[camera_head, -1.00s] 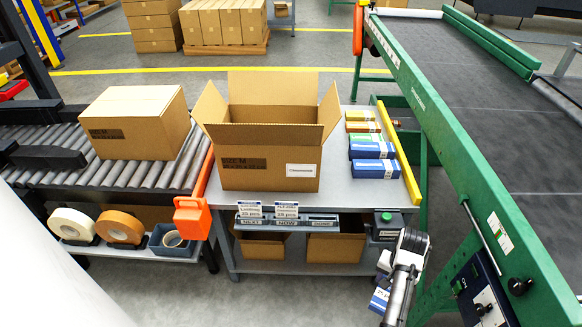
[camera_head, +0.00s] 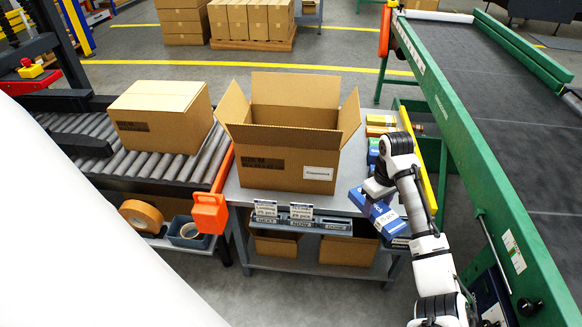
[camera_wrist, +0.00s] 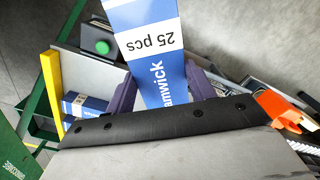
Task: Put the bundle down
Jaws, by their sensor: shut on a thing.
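The bundle (camera_head: 378,212) is a blue block with a white label, held over the table's front right edge. In the wrist view the bundle (camera_wrist: 155,60) shows a "25 pcs" label and fills the space between the purple fingers. My gripper (camera_wrist: 161,92) is shut on it; in the head view my gripper (camera_head: 376,190) is partly hidden by my arm. The grey table (camera_head: 345,180) lies below and behind the bundle. Whether the bundle touches the table cannot be told.
An open carton (camera_head: 270,160) stands left of the bundle. Yellow-orange packs (camera_head: 379,120) and other bundles, partly hidden by my arm, line the right side beside a yellow rail (camera_wrist: 52,85). A green-framed conveyor (camera_head: 470,150) is at right. Orange guard (camera_head: 210,212) at left.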

